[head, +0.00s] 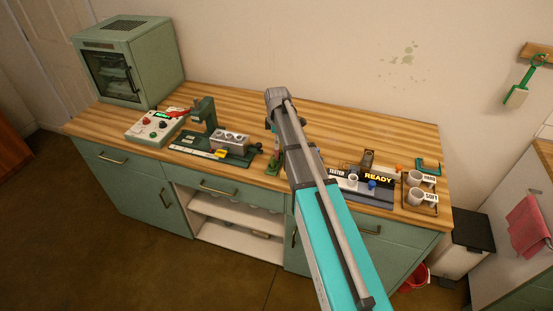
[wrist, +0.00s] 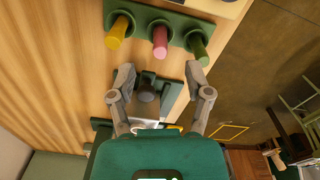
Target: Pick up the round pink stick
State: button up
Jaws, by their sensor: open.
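In the wrist view the pink stick (wrist: 160,41) stands in the middle hole of a dark green holder (wrist: 178,21). A yellow stick (wrist: 116,35) is to its left and a green stick (wrist: 199,48) to its right. The pink stick's end looks roughly round. My gripper (wrist: 160,71) is open, with its fingers spread wide and nothing held between them. In the picture, the pink stick is just beyond the fingertips, between their two lines. In the head view my arm hides most of this area, and I cannot make out the pink stick there.
A dark device with a grey cylinder (wrist: 147,93) shows between my fingers, below them. On the counter (head: 335,125), a green press (head: 204,115) and a control box (head: 155,127) stand left. A "READY" tray (head: 376,194) and a cup rack (head: 419,207) stand right. The back middle is clear.

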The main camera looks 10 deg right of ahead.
aim_at(277, 151)
jog(key=shift+f, duration=0.2)
dwell(0.3)
jog(key=shift+f+b, duration=2.55)
jog(key=shift+b, duration=0.05)
jog(key=shift+c, duration=0.3)
grip_shut()
